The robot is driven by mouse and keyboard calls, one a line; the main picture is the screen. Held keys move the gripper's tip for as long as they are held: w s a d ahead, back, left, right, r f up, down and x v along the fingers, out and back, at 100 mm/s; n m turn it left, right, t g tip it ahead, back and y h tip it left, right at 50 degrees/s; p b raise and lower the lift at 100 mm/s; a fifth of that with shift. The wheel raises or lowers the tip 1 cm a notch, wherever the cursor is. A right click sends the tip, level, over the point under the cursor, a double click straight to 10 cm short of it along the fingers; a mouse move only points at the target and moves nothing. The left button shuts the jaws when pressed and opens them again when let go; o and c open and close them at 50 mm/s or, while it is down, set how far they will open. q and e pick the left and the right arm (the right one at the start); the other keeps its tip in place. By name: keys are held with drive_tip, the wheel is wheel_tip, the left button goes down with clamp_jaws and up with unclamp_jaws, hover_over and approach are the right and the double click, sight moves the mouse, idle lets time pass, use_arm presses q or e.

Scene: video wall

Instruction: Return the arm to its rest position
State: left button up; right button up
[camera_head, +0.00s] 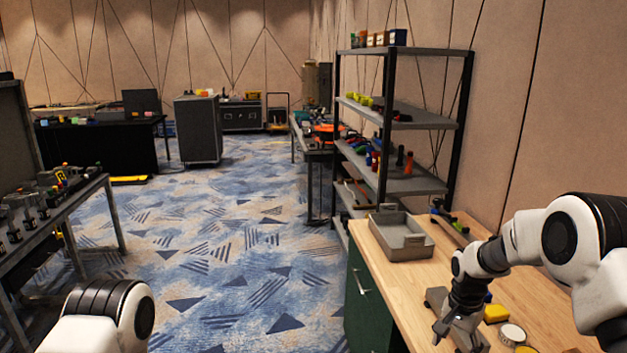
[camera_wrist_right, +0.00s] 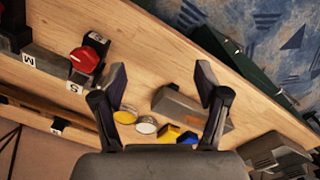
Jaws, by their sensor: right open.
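My right arm reaches in from the right in the head view, bent over the wooden workbench (camera_head: 480,262). My right gripper (camera_head: 460,338) is low over the bench, near its front edge. In the right wrist view its two fingers (camera_wrist_right: 162,82) are spread apart with nothing between them. Beyond the fingers lie a grey block (camera_wrist_right: 190,108), a white-topped disc (camera_wrist_right: 146,125), a yellow disc (camera_wrist_right: 125,115) and a yellow block (camera_wrist_right: 168,133). Part of my left arm shows at the lower left of the head view; its gripper is out of view.
A grey tray (camera_head: 402,238) stands at the bench's far end. A metal shelf rack (camera_head: 408,185) stands behind it. Open carpet (camera_head: 230,250) lies left of the bench.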

drive_tip(key=s+a+f+n+g, duration=0.1)
drive_tip(key=s+a+f+g, duration=0.1)
drive_tip(key=s+f, duration=0.95)
drive_tip(key=s+a+f+n+g, duration=0.1)
drive_tip(key=s+f+g, duration=0.2)
drive_tip(key=s+f, duration=0.85)
drive_tip(key=s+a+r+n+t, duration=0.1)
drive_tip(key=s+n+t, duration=0.4)
drive_tip(key=s, duration=0.9)
drive_tip(key=shift+r+n+b, duration=0.45)
drive_tip(key=shift+r+n, duration=0.05)
drive_tip(key=shift+n, duration=0.6)
drive_tip(key=shift+s+a, duration=0.1)
